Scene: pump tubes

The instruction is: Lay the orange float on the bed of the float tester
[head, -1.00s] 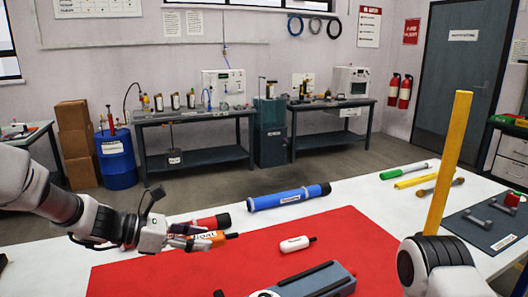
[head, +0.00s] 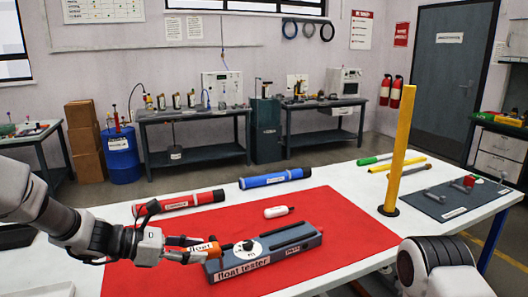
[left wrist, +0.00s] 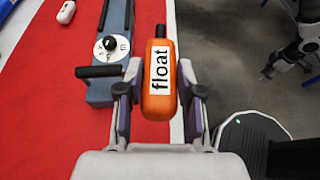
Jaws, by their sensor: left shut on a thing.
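The orange float (head: 207,250), labelled "float" and with a dark tip, is held by my left gripper (head: 190,250). In the left wrist view the float (left wrist: 158,92) sits between the two fingers (left wrist: 160,98), which are shut on it. The blue-grey float tester (head: 285,248) lies on the red mat, with a white dial (head: 248,248) and dark bars on top. In the head view the float overlaps the tester's left end; contact cannot be told. In the left wrist view the tester (left wrist: 100,92) lies left of the float. A dark part, possibly my right gripper, shows small there.
A white float (head: 276,211) lies on the red mat (head: 330,215) behind the tester. Red (head: 180,201) and blue (head: 275,178) tubes lie behind. A yellow post (head: 398,150) stands upright at right, near a dark mat (head: 445,200) with small parts. The mat's right part is clear.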

